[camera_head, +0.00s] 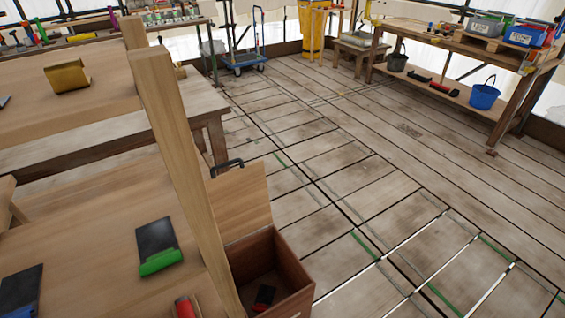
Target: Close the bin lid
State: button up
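A brown wooden bin (292,284) stands on the plank floor at the bottom centre, right of a wooden shelf post. Its lid (242,203) is open, a lighter wood panel raised at the bin's far left side. A black handle (228,164) shows at the lid's top edge. Inside the bin lies a small dark thing with a red part (264,297). The post hides part of the lid and the bin's left side. My gripper is not in view.
A wooden shelf unit (170,130) with scrapers fills the left, close to the bin. A workbench (455,40) with tubs, a blue bucket (484,96) and a blue trolley (245,60) stand farther back. The floor right of the bin is clear.

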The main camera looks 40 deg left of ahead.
aim_at(239, 200)
jog(key=z, duration=0.4)
jog(key=i, duration=0.9)
jog(key=u, duration=2.8)
jog(key=i, duration=0.55)
